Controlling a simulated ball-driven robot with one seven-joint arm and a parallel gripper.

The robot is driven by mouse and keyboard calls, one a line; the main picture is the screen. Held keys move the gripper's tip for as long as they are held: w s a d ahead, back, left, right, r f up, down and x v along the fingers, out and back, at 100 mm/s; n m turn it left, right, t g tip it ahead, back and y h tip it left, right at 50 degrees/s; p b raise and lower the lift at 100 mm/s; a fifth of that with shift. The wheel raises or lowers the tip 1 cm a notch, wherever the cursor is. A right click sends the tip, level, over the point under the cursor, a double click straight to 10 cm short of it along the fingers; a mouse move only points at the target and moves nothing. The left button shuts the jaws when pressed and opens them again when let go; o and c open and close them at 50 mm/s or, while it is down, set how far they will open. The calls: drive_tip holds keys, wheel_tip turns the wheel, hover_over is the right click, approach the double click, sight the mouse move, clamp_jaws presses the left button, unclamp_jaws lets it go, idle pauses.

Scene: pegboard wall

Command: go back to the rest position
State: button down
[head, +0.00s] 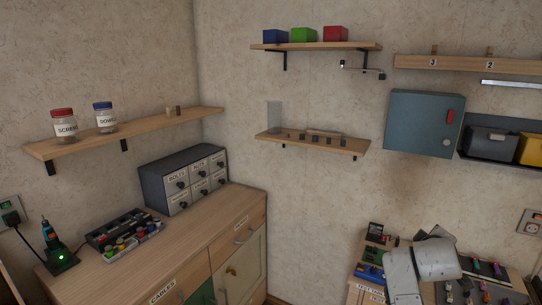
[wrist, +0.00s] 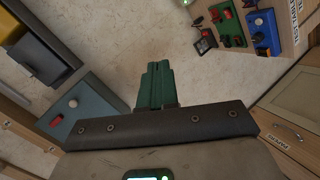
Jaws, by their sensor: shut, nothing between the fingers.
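My gripper (wrist: 157,82) shows in the wrist view with its two green fingers pressed together and nothing between them. It points away from the wrist toward bare wall and touches nothing that I can see. In the head view my pale grey arm (head: 437,258) is at the lower right, in front of the workbench. The fingers cannot be made out clearly there.
The workbench (head: 367,294) carries small coloured devices and tools around my arm. A blue-grey wall cabinet (head: 422,122) hangs above it; it also shows in the wrist view (wrist: 85,100). Shelves line both walls. A wooden dresser (head: 205,232) stands left; the wall between is bare.

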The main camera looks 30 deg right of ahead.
drive_tip(key=s+a+f+y, duration=0.3)
drive_tip(key=a+f+y, duration=0.2)
drive_tip(key=a+f, duration=0.8)
drive_tip(key=s+a+f+g+y, duration=0.2)
drive_tip(key=s+a+f+y, duration=0.1)
drive_tip(key=s+a, duration=0.7)
drive_tip(key=s+a+f+m+g+y, duration=0.1)
drive_tip(key=s+a+f+g+y, duration=0.2)
drive_tip(key=s+a+f, duration=0.3)
drive_tip(key=s+a, duration=0.4)
drive_tip(key=a, duration=0.4)
drive_tip(key=shift+s+a+f+m, duration=0.15)
drive_tip(key=shift+s+a+m, duration=0.05)
drive_tip(key=shift+s+m, duration=0.1)
drive_tip(key=shift+w+d, duration=0.1)
